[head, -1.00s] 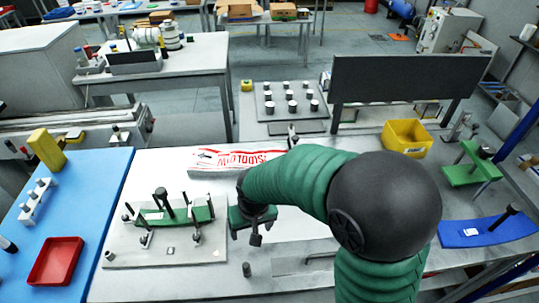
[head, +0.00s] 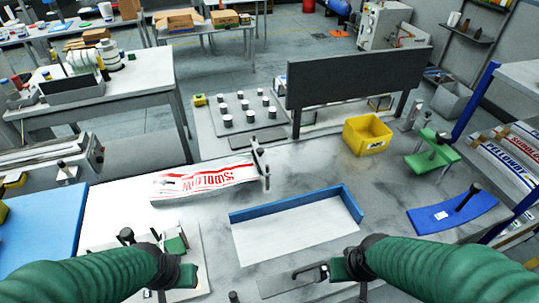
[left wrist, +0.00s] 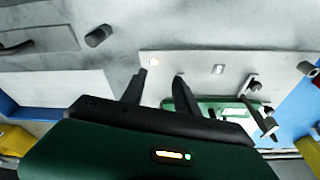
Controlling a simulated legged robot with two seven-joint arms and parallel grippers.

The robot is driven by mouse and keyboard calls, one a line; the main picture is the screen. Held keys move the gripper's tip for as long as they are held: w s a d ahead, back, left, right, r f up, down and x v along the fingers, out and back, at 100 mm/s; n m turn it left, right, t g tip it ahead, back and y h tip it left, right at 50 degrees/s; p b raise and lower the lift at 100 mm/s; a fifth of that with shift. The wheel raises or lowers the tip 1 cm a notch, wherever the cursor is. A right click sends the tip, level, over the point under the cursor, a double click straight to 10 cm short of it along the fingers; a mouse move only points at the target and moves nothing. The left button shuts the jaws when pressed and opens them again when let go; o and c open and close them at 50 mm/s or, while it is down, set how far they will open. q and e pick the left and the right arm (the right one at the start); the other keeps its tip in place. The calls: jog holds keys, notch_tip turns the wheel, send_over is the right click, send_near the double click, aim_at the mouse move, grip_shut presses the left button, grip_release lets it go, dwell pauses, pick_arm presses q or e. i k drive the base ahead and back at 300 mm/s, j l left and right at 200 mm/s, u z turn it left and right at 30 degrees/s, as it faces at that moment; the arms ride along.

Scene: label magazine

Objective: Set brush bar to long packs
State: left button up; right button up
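A pale fixture plate (head: 205,262) lies at the lower left of the head view, mostly covered by my left arm. A green bar (head: 176,245) with dark knobs sits on it. Plate (left wrist: 215,63) and green bar (left wrist: 215,106) also show in the left wrist view. I cannot tell for certain which part is the brush bar. My left gripper (left wrist: 157,88) is open and empty, its fingertips over the plate's edge, apart from the green bar. In the head view my left gripper (head: 188,276) is low over the plate. My right gripper (head: 345,270) is at bottom centre; its fingers are unclear.
A white tray with a blue edge (head: 295,228) lies mid-table. A red-printed pack stack (head: 207,181) is behind it, left. A yellow bin (head: 368,135), a green stand (head: 432,157) and a blue plate with a black handle (head: 453,214) stand right.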

aim_at(258, 153)
jog(key=i+l+u, duration=0.35)
jog(key=l, duration=0.25)
jog(key=i+l+u, duration=0.15)
jog(key=l, duration=0.2)
